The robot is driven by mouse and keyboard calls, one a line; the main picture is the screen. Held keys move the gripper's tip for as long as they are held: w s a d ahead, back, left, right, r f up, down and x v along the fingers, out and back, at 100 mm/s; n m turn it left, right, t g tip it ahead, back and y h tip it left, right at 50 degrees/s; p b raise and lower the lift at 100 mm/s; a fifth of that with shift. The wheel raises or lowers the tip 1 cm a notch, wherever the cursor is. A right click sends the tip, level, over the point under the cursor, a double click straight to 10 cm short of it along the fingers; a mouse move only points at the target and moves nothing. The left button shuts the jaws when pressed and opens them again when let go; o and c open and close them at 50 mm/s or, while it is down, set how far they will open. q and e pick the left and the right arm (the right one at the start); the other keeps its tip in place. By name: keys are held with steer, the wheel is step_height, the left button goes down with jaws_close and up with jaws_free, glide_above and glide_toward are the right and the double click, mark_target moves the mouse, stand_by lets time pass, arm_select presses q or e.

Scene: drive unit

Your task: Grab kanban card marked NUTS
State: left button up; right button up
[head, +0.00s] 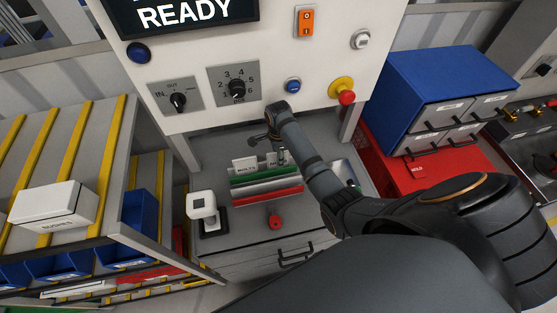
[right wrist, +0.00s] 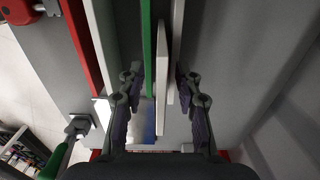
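Two white cards stand in a rack of green, white and red strips (head: 268,190) on the grey bench. The left card (head: 245,165) seems to read BOLTS. The right card (head: 273,163) is partly hidden by my right gripper (head: 283,157), and its small lettering cannot be read fully. In the right wrist view my right gripper (right wrist: 157,78) is open and points down over the rack. A thin white card edge (right wrist: 163,80) and the green strip (right wrist: 147,50) lie between its fingers, with no clear grip on either. My left gripper is not in view.
A control panel (head: 190,75) with knobs and a red button (head: 346,97) rises behind the bench. A white-and-black device (head: 203,210) stands left of the rack. Blue drawers (head: 440,85) on a red box are right. A shelf with a white box (head: 52,206) is left.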

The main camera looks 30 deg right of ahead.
jaws_close()
stand_by(0.3)
